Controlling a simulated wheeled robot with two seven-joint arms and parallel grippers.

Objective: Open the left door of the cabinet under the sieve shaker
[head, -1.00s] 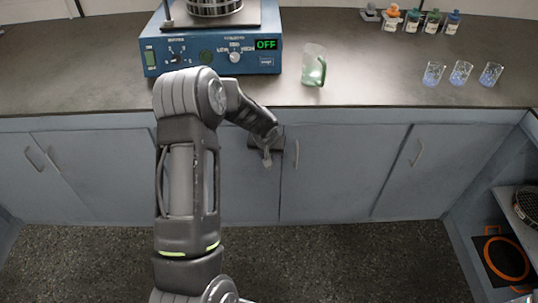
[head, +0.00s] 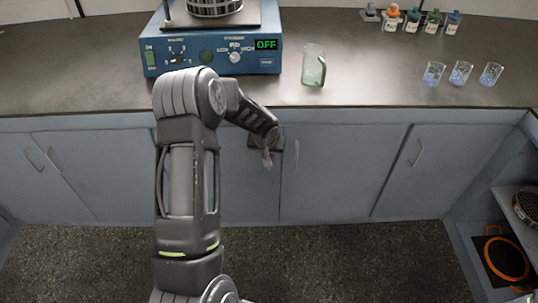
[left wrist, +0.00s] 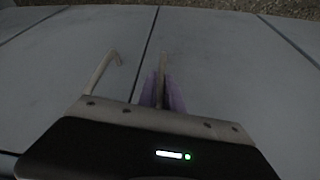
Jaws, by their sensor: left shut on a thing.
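The blue sieve shaker (head: 210,68) stands on the counter above the cabinet, its display reading OFF. The grey left door (head: 247,190) is below it, partly hidden by my left arm, and looks closed. The right door (head: 325,185) is closed; its handle (head: 296,153) is beside the gripper, and also shows in the left wrist view (left wrist: 103,70). My left gripper (head: 267,156) is at the left door's upper right part. In the left wrist view its fingers (left wrist: 162,92) are shut on the left door's handle (left wrist: 163,64), near the door seam. My right gripper is not seen.
A green-tinted beaker (head: 313,68) stands near the counter edge, right of the shaker. Several small glasses and bottles stand farther right. An open shelf with an orange-ringed black item (head: 502,258) is at the lower right. The floor before the doors is clear.

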